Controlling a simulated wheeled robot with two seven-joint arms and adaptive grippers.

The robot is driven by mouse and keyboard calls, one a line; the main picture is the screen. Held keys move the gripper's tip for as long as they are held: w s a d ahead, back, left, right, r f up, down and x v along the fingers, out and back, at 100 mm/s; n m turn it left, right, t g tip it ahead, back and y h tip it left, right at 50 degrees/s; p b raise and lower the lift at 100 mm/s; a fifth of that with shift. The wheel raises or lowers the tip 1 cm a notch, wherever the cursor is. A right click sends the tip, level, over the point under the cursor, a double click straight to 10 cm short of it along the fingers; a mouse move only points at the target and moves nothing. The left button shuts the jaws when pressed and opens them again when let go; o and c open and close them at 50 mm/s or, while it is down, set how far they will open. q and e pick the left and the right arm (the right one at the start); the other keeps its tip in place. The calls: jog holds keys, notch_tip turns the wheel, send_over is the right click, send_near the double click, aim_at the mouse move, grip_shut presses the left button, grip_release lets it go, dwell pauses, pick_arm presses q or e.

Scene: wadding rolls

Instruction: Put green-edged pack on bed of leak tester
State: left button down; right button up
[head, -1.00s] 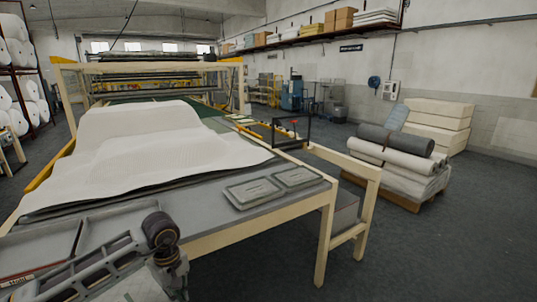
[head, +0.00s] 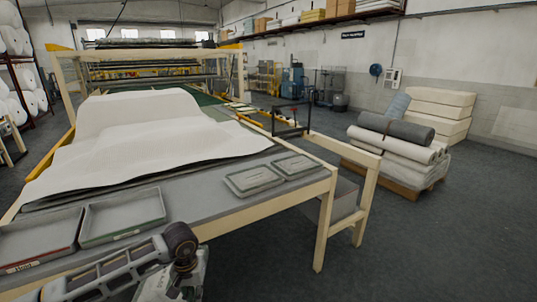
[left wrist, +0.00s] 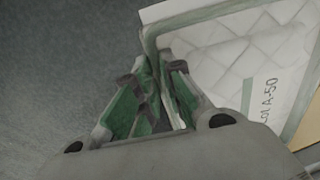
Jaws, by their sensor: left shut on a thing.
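My left gripper (left wrist: 158,62) is shut on the edge of a flat pack (left wrist: 225,62) in the left wrist view. The pack has a grey-green edge, a pale quilted surface and a label reading "Lot A-50"; part of it runs out of the frame. In the head view my left arm enters at the bottom left, and its gripper and the held pack are not visible. No leak tester can be clearly identified. My right gripper is not in view.
A table bears white wadding (head: 150,130), two flat grey items with pale centres (head: 254,180) (head: 295,166), a green-edged tray (head: 90,238) and a red-edged tray (head: 30,262) with a label. Rolls (head: 405,132) lie on a pallet at right. Open floor lies front right.

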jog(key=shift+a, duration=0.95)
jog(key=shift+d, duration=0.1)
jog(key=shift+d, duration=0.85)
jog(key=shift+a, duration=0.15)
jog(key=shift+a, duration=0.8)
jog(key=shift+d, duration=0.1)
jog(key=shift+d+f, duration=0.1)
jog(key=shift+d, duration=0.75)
